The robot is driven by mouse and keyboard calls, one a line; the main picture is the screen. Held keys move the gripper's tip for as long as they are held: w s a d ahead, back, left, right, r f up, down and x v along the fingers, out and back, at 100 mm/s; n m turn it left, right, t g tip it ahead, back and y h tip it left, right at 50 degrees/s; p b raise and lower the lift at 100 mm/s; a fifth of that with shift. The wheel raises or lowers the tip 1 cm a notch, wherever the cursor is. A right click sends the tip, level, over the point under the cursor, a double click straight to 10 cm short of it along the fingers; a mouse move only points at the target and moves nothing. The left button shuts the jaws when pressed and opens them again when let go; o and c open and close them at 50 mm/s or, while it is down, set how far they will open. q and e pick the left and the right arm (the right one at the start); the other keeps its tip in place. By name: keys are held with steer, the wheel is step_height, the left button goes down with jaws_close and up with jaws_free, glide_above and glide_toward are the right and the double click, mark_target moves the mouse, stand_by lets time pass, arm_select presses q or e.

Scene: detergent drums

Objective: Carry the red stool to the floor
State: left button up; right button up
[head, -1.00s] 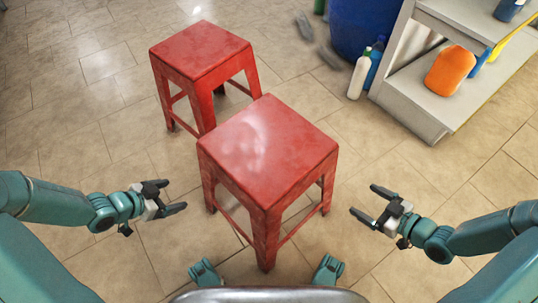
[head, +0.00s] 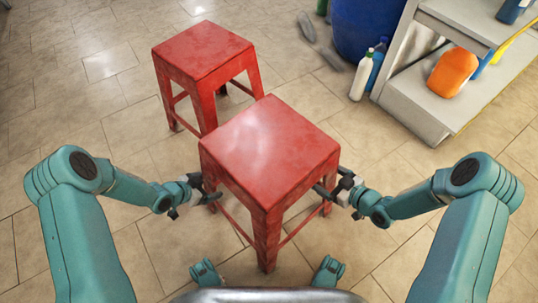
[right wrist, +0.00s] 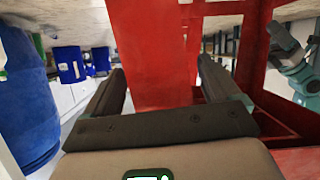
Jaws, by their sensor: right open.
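Two red stools stand upright on the tiled floor (head: 120,190). The nearer red stool (head: 270,145) is right in front of me, with an empty seat. The farther red stool (head: 203,50) stands behind it to the left. My left gripper (head: 211,190) is at the nearer stool's left leg; its fingers are partly hidden, so I cannot tell whether they are open. My right gripper (head: 325,189) is at its right leg. In the right wrist view the right gripper's fingers (right wrist: 160,85) are open, one on each side of a red stool part (right wrist: 150,50).
At the upper right stand a grey shelf (head: 415,105) with an orange container (head: 452,72), a white bottle (head: 361,76) and a blue drum (head: 365,28). Grey shoe-like items (head: 307,27) lie near the drum.

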arm_select(q)
steer(key=shift+w+d+f, duration=0.1)
steer(key=shift+w+f, duration=0.05)
arm_select(e)
steer(key=shift+w+a+f, duration=0.1)
steer(key=shift+w+a, duration=0.05)
arm_select(q)
jaws_close()
arm_select(e)
jaws_close()
steer(key=shift+r, duration=0.2)
